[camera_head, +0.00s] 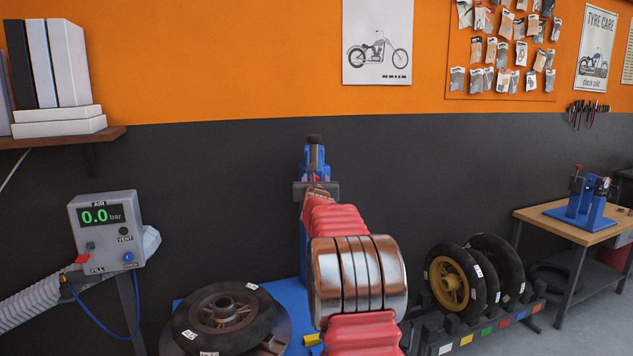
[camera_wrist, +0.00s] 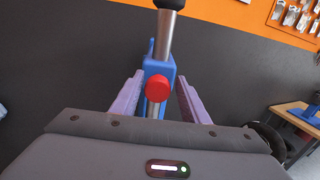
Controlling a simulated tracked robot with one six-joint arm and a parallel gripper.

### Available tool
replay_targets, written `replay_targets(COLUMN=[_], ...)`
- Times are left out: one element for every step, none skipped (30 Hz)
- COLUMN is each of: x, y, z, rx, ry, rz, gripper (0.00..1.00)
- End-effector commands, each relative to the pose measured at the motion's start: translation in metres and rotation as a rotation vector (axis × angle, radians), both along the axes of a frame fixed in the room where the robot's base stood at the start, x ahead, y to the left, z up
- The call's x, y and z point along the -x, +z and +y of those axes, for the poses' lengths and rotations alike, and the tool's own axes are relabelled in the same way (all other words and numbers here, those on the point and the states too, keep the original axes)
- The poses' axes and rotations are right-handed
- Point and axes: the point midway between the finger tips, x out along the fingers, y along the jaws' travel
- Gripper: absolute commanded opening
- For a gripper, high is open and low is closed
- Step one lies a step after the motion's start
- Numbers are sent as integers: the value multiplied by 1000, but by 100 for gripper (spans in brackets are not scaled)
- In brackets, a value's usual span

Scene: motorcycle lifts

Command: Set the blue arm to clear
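The blue arm (camera_head: 314,158) rises behind my gripper, dark-capped at the top, on a blue machine with a turntable. In the wrist view the blue arm's head (camera_wrist: 152,66) carries a bare metal rod (camera_wrist: 167,36) and a red round knob (camera_wrist: 157,88). My gripper (camera_wrist: 157,88) is open. Its two purple fingers stand apart on either side of the blue head and knob; I cannot tell whether either touches. In the head view my arm hides the gripper's lower part and much of the machine's column.
A black tyre (camera_head: 228,314) lies on the machine's turntable at lower left. An air box (camera_head: 107,229) reading 0.0 bar stands at left with a hose. Upright tyres (camera_head: 473,279) stand in a rack at right. A wooden bench (camera_head: 571,221) holds a blue tool.

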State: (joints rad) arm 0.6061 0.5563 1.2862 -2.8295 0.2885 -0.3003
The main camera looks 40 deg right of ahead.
Motion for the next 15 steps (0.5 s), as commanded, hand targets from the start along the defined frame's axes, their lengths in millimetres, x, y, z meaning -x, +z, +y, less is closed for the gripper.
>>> replay_targets(x=[0,0,0,0,0,0,1,1,1,1,1,2,3,4,6], y=[-1,-1,-1,-1,-2,-2,-2,-2,-2,-2,-2,-2,-2,-2,-2], z=[0,-1,-1,-1,-1,-1,-1,-1,-1,-1,-1,0,1,2,2], rx=[-1,-1,-1,-1,-1,-1,-2,-2,-2,-2,-2,-2,-2,-2,-2], ry=[0,0,-1,-1,-1,-1,-2,-2,-2,-2,-2,-2,-2,-2,-2], rz=[1,2,2,2,2,2,2,2,2,2,2,2,2,2,2], gripper=[45,46,46,46,46,46,46,46,46,46,46,46,46,46,46])
